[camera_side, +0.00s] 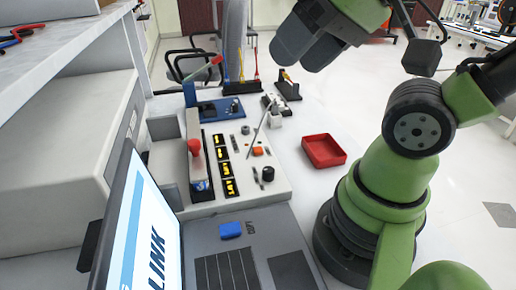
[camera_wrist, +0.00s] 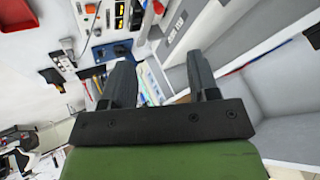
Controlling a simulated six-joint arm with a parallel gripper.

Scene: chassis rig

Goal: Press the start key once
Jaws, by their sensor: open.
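The grey control panel (camera_side: 222,190) lies on the bench in the side view. It carries a column of lit yellow displays, a small orange-red button (camera_side: 258,151), a black knob (camera_side: 267,174) and a lever with a red ball top. A blue block-like key (camera_side: 231,230) sits on the dark laptop base in front. I cannot read a label that marks the start key. My gripper (camera_side: 298,55) is high above and behind the panel, apart from everything. In the wrist view my gripper (camera_wrist: 160,76) has its two fingers spread with nothing between them, and part of the panel shows beyond.
A red tray (camera_side: 324,151) stands right of the panel, near my arm. A blue fixture (camera_side: 215,109) and tool stands are behind it. The laptop screen (camera_side: 143,238) rises at front left. A large grey cabinet (camera_side: 60,135) and a shelf border the left side.

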